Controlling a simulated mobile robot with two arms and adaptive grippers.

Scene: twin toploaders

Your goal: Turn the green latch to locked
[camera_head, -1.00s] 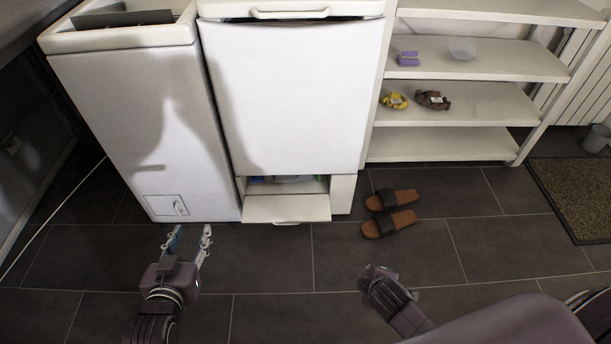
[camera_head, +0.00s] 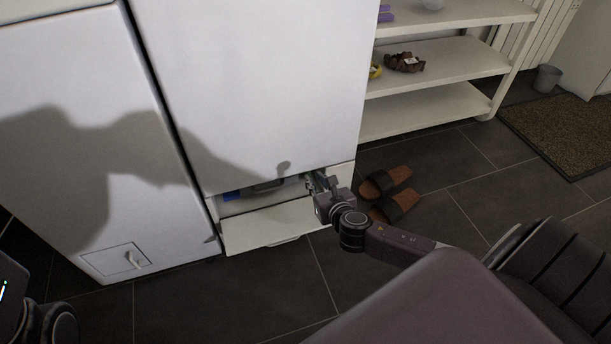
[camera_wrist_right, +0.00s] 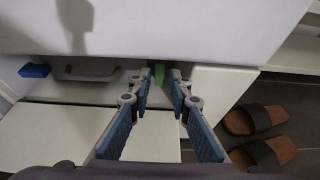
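The green latch (camera_wrist_right: 161,74) shows in the right wrist view as a small upright green piece inside the low compartment, near its right end. My right gripper (camera_wrist_right: 163,73) is open, with one blue-padded finger on each side of the latch. I cannot tell whether either finger touches it. In the head view my right gripper (camera_head: 312,181) reaches into the right end of the compartment and hides most of the latch. The latch's exact angle is unclear. My left gripper is out of view; only part of my left arm shows at the left edge.
The compartment's white flap (camera_head: 265,230) hangs open below the white appliance (camera_head: 260,80). A blue piece (camera_wrist_right: 34,70) and a grey handle (camera_wrist_right: 88,71) lie left of the latch. Brown sandals (camera_head: 386,182) are on the floor at right. A second appliance (camera_head: 80,130) stands left.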

